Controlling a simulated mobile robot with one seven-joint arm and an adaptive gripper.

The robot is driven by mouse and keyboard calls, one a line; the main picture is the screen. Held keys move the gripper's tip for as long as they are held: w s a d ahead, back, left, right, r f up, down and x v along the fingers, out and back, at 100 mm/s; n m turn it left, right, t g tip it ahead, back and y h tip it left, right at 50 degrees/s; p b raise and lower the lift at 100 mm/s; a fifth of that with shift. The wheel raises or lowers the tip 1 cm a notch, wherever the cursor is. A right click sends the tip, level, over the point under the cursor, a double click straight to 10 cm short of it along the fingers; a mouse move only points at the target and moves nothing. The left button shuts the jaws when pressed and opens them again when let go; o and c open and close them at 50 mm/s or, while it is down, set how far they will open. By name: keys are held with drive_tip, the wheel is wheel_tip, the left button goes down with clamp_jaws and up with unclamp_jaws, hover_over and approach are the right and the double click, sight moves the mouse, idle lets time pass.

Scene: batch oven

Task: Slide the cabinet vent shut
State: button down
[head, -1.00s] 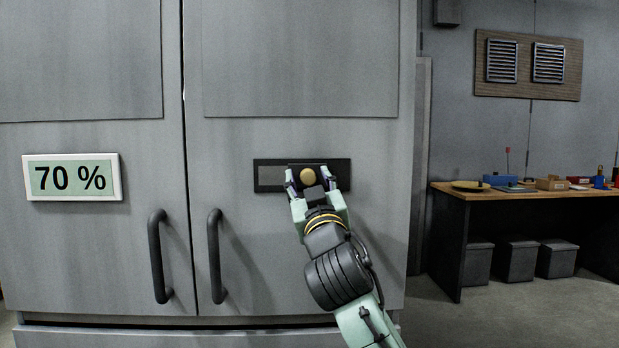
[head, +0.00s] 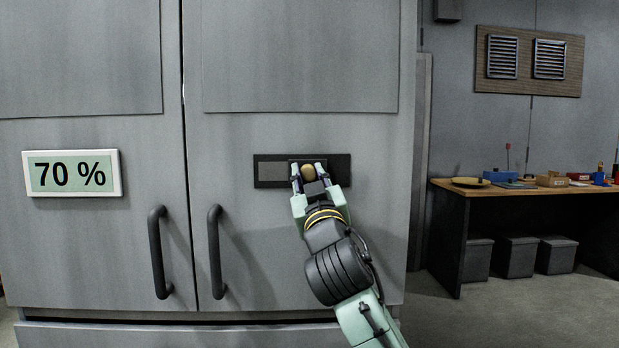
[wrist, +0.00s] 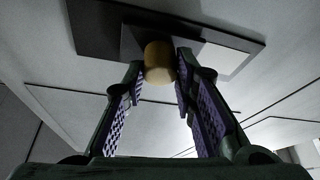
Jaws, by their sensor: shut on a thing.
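A darker plate with a round tan knob (head: 308,172) sits right of that section. In the wrist view the knob (wrist: 159,62) is between my fingertips, with the dark plate (wrist: 131,38) behind it and the light section (wrist: 217,58) to its right. My gripper (head: 309,178) is shut on the knob, its fingers on either side. The fingers hide part of the plate.
A display (head: 72,174) on the left door reads 70 %. Two dark vertical handles (head: 158,252) (head: 216,251) stand out below and left of the vent. A workbench (head: 459,188) with small items is at the right, apart from the cabinet.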

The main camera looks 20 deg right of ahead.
drive_tip(key=shift+a, duration=0.1)
drive_tip(key=a, duration=0.2)
drive_tip(key=w+a+b, duration=0.1)
drive_tip(key=a, duration=0.1)
drive_tip(key=w+a, duration=0.1)
drive_tip(key=a, duration=0.1)
drive_tip(key=shift+a, duration=0.25)
drive_tip(key=c, duration=1.3)
unclamp_jaws()
drive_tip(key=shift+a, duration=0.15)
drive_tip(key=v, duration=1.2)
